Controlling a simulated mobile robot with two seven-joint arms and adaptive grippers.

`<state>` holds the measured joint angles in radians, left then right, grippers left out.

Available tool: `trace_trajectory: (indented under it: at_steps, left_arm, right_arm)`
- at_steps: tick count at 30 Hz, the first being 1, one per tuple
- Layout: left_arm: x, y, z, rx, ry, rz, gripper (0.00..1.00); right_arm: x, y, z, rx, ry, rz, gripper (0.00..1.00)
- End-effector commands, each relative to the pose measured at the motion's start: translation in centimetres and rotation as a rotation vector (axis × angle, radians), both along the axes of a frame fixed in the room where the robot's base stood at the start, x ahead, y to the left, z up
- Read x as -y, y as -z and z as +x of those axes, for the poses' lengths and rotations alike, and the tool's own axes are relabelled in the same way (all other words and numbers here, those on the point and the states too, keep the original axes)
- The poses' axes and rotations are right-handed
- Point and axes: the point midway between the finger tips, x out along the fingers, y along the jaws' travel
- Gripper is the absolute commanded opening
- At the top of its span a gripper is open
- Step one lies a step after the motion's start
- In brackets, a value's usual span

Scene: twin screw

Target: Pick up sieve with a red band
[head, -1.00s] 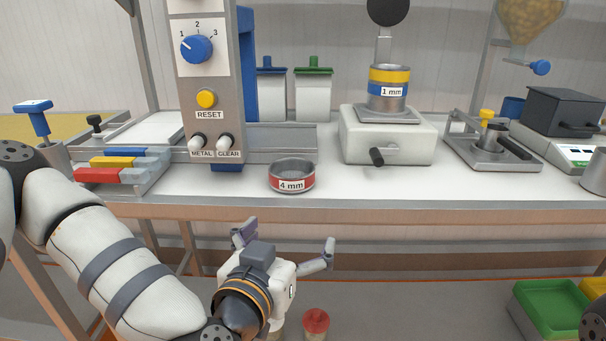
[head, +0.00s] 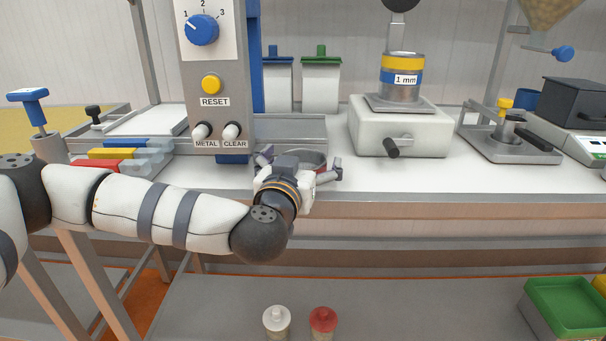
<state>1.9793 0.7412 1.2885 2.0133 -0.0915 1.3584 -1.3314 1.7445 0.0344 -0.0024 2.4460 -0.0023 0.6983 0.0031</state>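The sieve with a red band (head: 314,158) sits on the white bench near its front edge. My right gripper is out of view.
A control panel (head: 212,85) with knobs stands behind and left of the sieve. A white shaker box (head: 400,128) carrying a 1 mm sieve (head: 402,76) stands to the right. Bench space right of the sieve is clear.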

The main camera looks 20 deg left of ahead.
Motion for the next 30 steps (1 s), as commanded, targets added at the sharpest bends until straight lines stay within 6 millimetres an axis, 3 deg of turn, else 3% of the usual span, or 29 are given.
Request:
trace_trajectory:
  at_steps: [5, 12, 23, 28, 30]
  left_arm:
    - [0.0, -0.1, 0.0, 0.001, 0.001, 0.0, 0.96]
    - [0.0, -0.1, 0.0, 0.001, 0.001, 0.0, 0.42]
    - [0.0, -0.7, 0.0, 0.003, 0.001, -0.001, 0.41]
    - [0.1, -4.1, -0.1, 0.012, 0.002, 0.0, 0.41]
    - [1.1, -6.0, -1.3, 0.016, 0.007, 0.001, 0.41]
  right_arm:
    - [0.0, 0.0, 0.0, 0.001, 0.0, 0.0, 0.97]
    - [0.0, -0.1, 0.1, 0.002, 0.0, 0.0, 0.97]
    - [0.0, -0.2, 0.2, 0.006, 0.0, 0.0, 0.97]
    - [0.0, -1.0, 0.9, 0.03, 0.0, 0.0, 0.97]
    - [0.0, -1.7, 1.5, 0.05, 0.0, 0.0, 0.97]
